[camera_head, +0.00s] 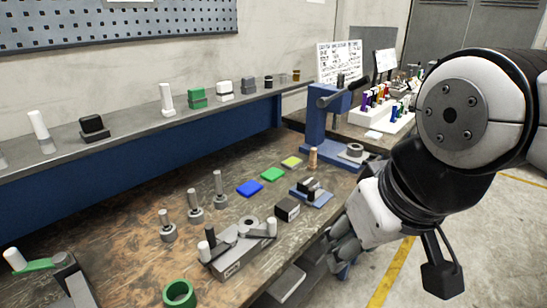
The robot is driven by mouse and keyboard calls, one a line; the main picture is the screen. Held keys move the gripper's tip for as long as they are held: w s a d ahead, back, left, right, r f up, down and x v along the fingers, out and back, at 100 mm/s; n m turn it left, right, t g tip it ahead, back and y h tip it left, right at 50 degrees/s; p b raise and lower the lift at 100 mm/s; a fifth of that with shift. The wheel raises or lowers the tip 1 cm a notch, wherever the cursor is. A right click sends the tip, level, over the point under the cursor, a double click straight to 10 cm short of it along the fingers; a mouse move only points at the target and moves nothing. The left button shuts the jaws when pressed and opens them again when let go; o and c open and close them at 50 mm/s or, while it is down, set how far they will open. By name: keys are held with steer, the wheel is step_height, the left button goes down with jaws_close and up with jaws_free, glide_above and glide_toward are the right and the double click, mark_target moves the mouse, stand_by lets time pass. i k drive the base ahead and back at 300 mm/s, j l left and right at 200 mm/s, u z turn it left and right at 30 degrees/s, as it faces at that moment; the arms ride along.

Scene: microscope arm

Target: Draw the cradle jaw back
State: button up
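A small blue fixture (322,199) with dark and grey blocks on it sits near the table's right edge. A long grey fixture (228,262) with upright black and white knobs sits at the front edge. I cannot tell for sure which of these carries the cradle jaw, or how far out the jaw stands. My gripper (342,243) is at the right, beside the table edge, to the right of the grey fixture and below the blue one. Its fingers are partly hidden by its own body, so its opening is unclear. No held object shows.
The wooden table (120,235) carries several upright grey pins, blue, green and yellow pads, and a green ring (179,294). A blue press (325,130) stands at the back right. A shelf (130,133) with small parts runs behind. Floor is open at lower right.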

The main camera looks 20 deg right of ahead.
mark_target(312, 196)
steer(key=z, duration=0.35)
steer(key=i+j, duration=0.2)
steer(key=i, duration=0.35)
steer(key=i+j+z, duration=0.1)
steer(key=i, duration=0.45)
steer(key=j, duration=0.1)
